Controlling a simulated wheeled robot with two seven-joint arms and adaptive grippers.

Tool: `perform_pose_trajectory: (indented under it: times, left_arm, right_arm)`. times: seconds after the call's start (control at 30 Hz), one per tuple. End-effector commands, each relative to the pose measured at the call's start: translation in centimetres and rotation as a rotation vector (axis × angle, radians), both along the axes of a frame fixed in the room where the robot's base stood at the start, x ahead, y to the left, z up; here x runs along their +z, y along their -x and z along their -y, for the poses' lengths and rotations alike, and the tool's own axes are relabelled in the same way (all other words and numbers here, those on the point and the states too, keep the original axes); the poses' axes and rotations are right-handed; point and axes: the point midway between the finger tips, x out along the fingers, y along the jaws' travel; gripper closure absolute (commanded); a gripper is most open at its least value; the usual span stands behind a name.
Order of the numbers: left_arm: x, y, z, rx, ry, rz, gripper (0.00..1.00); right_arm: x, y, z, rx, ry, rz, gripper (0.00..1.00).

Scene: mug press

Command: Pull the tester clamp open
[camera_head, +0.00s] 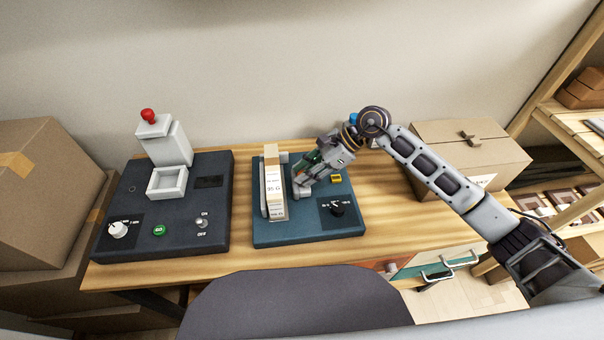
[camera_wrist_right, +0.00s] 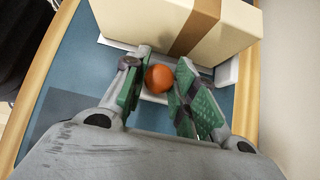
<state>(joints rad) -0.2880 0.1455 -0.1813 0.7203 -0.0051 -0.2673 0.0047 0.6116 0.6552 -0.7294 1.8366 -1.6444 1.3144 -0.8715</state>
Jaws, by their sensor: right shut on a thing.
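The tester (camera_head: 285,233) is a teal-blue base on the wooden table, with a black dial and a yellow button. A tall cream box (camera_head: 275,195) with a tan strip and printed labels stands in its grey clamp. In the right wrist view the box (camera_wrist_right: 230,28) stands beside a round orange knob (camera_wrist_right: 158,79) near the pale clamp plate. My right gripper (camera_head: 301,188) is low over the tester, just right of the box. Its green-padded fingers (camera_wrist_right: 163,80) are on both sides of the knob and shut on it. My left gripper is not in view.
A dark press base (camera_head: 215,215) with a red-knobbed white press (camera_head: 165,140) stands to the left. Cardboard boxes (camera_head: 40,185) are at the far left, and another box (camera_head: 470,150) sits behind my right arm. A wooden shelf (camera_head: 570,115) is at the right.

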Motion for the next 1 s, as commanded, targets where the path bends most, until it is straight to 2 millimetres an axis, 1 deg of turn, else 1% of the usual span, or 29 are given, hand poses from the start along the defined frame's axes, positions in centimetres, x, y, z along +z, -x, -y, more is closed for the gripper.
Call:
perform_pose_trajectory:
  times: [0.03, 0.1, 0.2, 0.23, 0.37, 0.4, 0.6, 0.7, 0.77, 1.0]
  left_arm:
    - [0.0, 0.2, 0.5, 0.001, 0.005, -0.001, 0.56]
    - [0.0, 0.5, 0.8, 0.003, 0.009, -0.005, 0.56]
    - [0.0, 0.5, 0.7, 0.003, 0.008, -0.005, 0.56]
    - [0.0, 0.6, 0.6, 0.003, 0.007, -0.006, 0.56]
    - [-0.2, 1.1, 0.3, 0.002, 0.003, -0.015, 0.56]
    - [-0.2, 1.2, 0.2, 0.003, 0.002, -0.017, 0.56]
    - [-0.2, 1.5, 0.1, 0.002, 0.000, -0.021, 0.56]
    - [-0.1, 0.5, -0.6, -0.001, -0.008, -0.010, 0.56]
    - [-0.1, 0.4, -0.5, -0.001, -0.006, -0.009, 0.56]
    - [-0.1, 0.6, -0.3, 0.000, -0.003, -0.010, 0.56]
  right_arm:
    - [0.0, -0.2, 0.3, -0.004, 0.006, 0.003, 1.00]
    - [0.0, -0.2, 0.3, -0.004, 0.007, 0.003, 1.00]
    - [0.0, -0.2, 0.4, -0.004, 0.007, 0.003, 1.00]
    - [0.0, -0.2, 0.4, -0.004, 0.008, 0.003, 0.71]
    - [0.0, -0.2, 0.3, -0.004, 0.007, 0.002, 0.55]
    - [0.0, -0.2, 0.3, -0.004, 0.007, 0.003, 0.52]
    - [0.0, -0.1, 0.2, -0.003, 0.005, 0.002, 0.52]
    - [0.0, -0.1, 0.2, -0.002, 0.005, 0.001, 0.52]
    - [0.1, -0.1, 0.3, -0.002, 0.005, 0.001, 0.52]
    - [1.0, -0.2, 1.2, -0.002, 0.006, 0.003, 0.52]
